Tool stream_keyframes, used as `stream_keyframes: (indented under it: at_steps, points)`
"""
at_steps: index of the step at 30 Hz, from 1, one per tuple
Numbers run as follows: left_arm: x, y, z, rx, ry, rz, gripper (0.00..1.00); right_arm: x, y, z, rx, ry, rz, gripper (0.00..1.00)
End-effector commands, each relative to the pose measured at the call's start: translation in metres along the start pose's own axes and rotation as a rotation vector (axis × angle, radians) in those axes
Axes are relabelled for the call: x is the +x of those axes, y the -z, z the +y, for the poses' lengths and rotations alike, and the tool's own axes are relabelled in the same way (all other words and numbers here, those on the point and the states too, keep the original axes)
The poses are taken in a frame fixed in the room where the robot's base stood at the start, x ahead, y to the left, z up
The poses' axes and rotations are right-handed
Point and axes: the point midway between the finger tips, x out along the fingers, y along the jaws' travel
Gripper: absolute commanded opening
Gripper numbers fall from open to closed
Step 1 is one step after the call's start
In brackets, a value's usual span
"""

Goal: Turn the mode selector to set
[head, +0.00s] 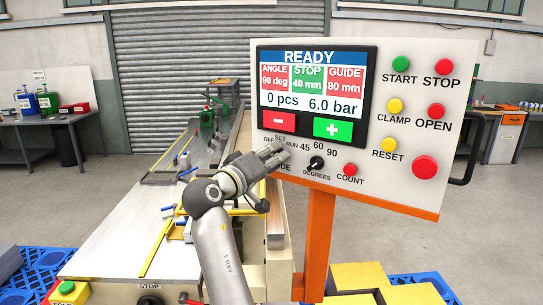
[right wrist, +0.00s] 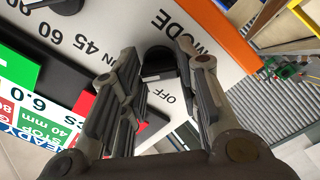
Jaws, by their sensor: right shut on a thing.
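The control panel (head: 375,190) faces me, and its screen (head: 312,92) reads READY. The mode selector is hidden behind my right gripper (head: 277,155) in the head view, below the labels OFF, SET and RUN. In the right wrist view, the black selector knob (right wrist: 157,64) sits between the two fingertips of my right gripper, which is shut on it. The OFF label (right wrist: 172,97) and MODE label (right wrist: 184,32) show near the fingers. I cannot tell which label the knob points to. My left gripper is not in view.
The black degrees knob (head: 316,163) and the red count button (head: 350,170) are close to the right of my gripper. Several coloured buttons fill the panel's right side. An orange post (head: 317,245) holds the panel. A machine table (head: 125,240) stands at left.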

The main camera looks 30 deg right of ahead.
Motion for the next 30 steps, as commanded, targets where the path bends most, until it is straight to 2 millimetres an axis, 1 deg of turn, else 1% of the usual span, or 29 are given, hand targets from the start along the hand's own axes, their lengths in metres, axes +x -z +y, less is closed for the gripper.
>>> stream_keyframes:
  at_steps: [1, 18, 24, 30]
  points:
    - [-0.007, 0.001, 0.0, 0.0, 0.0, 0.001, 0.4, 0.001, 0.001, 0.003, -0.033, -0.002, -0.003, 0.06]
    - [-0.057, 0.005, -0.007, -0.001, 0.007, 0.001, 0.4, 0.001, 0.001, 0.004, -0.492, -0.002, -0.004, 0.06]
    - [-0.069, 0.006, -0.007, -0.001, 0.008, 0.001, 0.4, 0.001, 0.001, 0.003, -0.601, -0.002, -0.004, 0.06]
    - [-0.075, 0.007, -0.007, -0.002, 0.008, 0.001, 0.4, 0.001, 0.0, 0.003, -0.663, -0.004, -0.003, 0.06]
